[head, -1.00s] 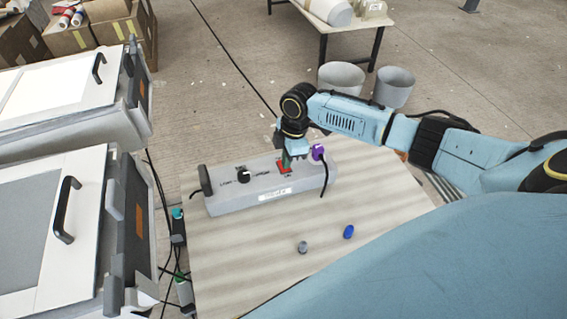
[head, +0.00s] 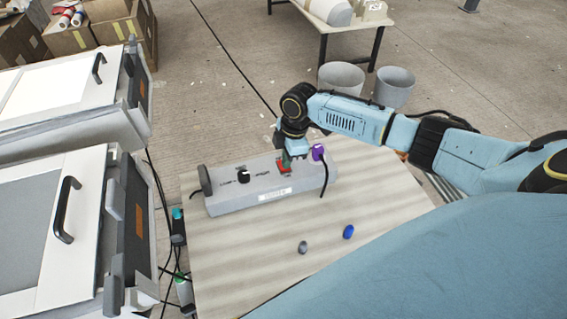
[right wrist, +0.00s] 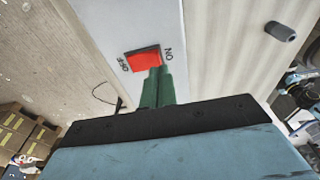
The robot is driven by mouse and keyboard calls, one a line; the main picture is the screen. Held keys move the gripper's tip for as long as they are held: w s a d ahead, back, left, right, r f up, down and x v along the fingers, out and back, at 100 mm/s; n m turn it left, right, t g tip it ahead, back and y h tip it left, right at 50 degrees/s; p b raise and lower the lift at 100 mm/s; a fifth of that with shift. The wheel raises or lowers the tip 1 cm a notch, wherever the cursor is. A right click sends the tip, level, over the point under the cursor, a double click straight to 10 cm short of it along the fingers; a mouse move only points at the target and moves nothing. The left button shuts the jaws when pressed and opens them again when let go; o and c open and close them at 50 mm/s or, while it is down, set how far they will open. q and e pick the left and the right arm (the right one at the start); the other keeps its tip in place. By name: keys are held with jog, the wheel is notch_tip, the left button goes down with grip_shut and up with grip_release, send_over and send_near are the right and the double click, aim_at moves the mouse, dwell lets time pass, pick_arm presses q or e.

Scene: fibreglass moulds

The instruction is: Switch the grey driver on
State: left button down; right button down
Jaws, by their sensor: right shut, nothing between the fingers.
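The grey driver (head: 227,203) is a long grey box on the wooden-topped table. It has a red rocker switch (head: 284,167), a black knob (head: 243,176) and a purple plug (head: 318,152) with a black cable. The right wrist view shows the red switch (right wrist: 144,61) between printed OFF and ON marks. My right gripper (head: 287,159) is shut and empty, pointing down at the switch. In the right wrist view its green fingertips (right wrist: 158,70) overlap the switch's ON end; I cannot tell whether they press it. My left gripper is not in view.
A grey cap (head: 303,247) and a blue cap (head: 348,232) lie on the table (head: 240,265) in front of the driver. White mould machines (head: 60,230) with black handles stand at the left, with cables between. Two grey buckets (head: 394,87) stand behind.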

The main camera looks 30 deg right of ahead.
jog(key=shift+f+b, duration=0.5)
jog(key=shift+f, duration=0.4)
dwell(0.5)
notch_tip(320, 180, up, 7)
jog(key=p, duration=0.7)
jog(key=shift+r+p, duration=0.1)
jog(key=shift+p, duration=0.25)
dwell(0.3)
